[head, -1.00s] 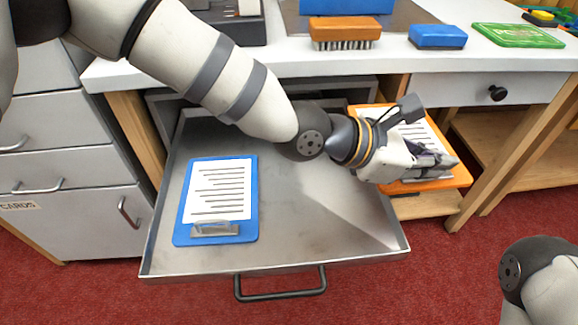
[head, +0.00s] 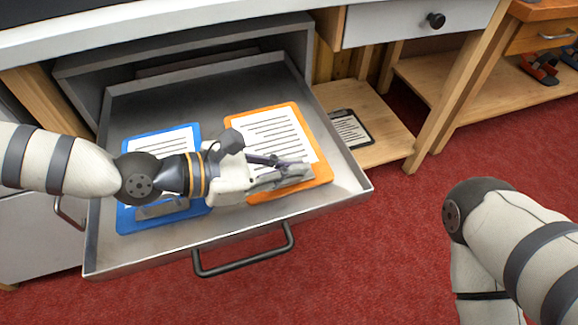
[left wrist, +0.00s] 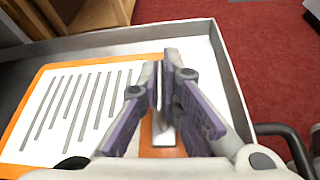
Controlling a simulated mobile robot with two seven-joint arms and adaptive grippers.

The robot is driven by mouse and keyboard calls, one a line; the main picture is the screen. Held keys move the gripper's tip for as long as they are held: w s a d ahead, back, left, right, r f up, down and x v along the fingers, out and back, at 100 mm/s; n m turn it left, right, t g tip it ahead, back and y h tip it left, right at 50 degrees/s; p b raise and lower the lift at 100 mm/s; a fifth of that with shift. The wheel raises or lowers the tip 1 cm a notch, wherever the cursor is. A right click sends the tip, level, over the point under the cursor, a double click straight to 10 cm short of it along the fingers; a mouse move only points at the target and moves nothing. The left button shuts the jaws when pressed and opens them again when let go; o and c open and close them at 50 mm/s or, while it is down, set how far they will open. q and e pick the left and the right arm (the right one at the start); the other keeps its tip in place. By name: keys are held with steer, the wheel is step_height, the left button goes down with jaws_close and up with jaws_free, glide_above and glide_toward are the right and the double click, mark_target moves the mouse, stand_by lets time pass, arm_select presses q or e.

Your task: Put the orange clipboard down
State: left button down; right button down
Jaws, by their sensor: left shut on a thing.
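The orange clipboard (head: 282,132) with its lined sheet is inside the pulled-out metal drawer (head: 345,187), right of the blue clipboard (head: 160,145). It looks flat, at or just above the drawer floor; I cannot tell whether it touches. My left gripper (head: 290,172) is shut on its clip end, nearest the drawer front. In the left wrist view the fingers (left wrist: 164,95) pinch the metal clip, and the orange clipboard (left wrist: 75,100) extends left. My left arm and gripper hide part of the blue clipboard. Of my right arm only links show; its gripper is out of view.
A dark clipboard (head: 350,130) lies on the wooden shelf (head: 375,150) to the right. The closed white drawer (head: 410,20) is above that shelf. Bare drawer floor shows behind the clipboards.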

mark_target(254, 171)
arm_select(q)
steer(key=c, duration=1.8)
jaws_free()
steer(key=shift+f, duration=0.1)
steer(key=shift+s, duration=0.1)
